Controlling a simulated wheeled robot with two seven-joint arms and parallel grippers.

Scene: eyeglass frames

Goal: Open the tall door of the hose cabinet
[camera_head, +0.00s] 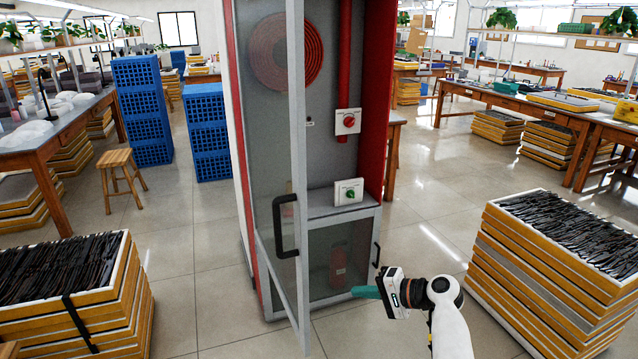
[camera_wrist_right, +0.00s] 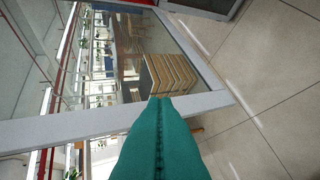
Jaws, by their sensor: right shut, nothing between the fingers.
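The hose cabinet (camera_head: 379,95) is red and grey and stands upright in the middle of the head view. Its tall glass door (camera_head: 297,130) is swung out toward me on the left side, with a black handle (camera_head: 286,226) on it. My right gripper (camera_head: 366,292) is shut and empty, low in front of the cabinet and to the right of the door's free edge. In the right wrist view its teal fingers (camera_wrist_right: 160,110) are pressed together, with a grey frame (camera_wrist_right: 60,130) and glass behind them. I cannot tell whether they touch. My left gripper is out of view.
Inside the cabinet are a red hose reel (camera_head: 285,52), a red switch (camera_head: 348,121) and a green switch (camera_head: 349,192). A lower door has a small handle (camera_head: 377,254). Tray stacks stand at right (camera_head: 560,260) and left (camera_head: 75,290). The floor between is clear.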

